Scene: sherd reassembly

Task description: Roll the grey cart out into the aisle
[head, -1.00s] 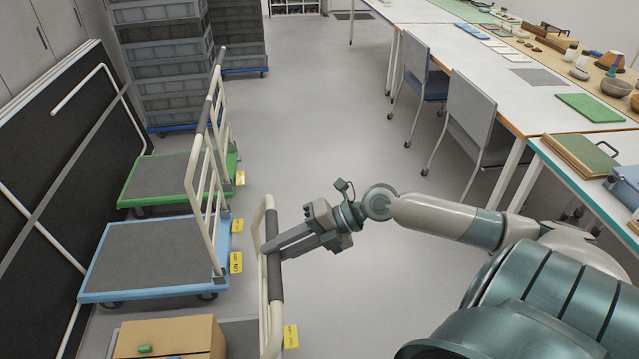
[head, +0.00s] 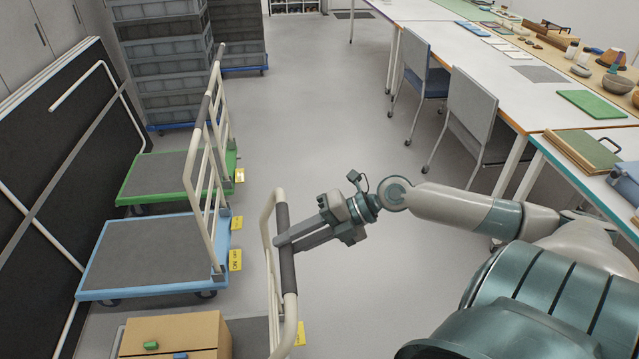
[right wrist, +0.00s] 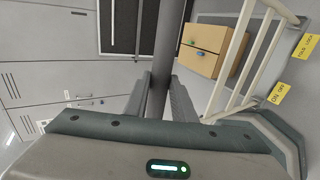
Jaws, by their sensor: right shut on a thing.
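The grey cart (head: 247,338) is the nearest of three platform carts, at the bottom left of the head view and partly cut off by the frame. Its cream push handle (head: 270,262) has a dark grip bar (head: 286,262). A cardboard box (head: 180,333) rides on its deck and also shows in the right wrist view (right wrist: 205,48). My right gripper (head: 284,241) is shut on the dark grip bar, which runs between its fingers in the right wrist view (right wrist: 163,90). My left gripper is not in view.
A blue cart (head: 150,252) and a green cart (head: 155,178) stand beyond it along the left wall. Stacked grey crates (head: 165,70) stand behind them. The open aisle floor (head: 320,130) lies between the carts and the chairs (head: 470,110) at the worktables (head: 540,105).

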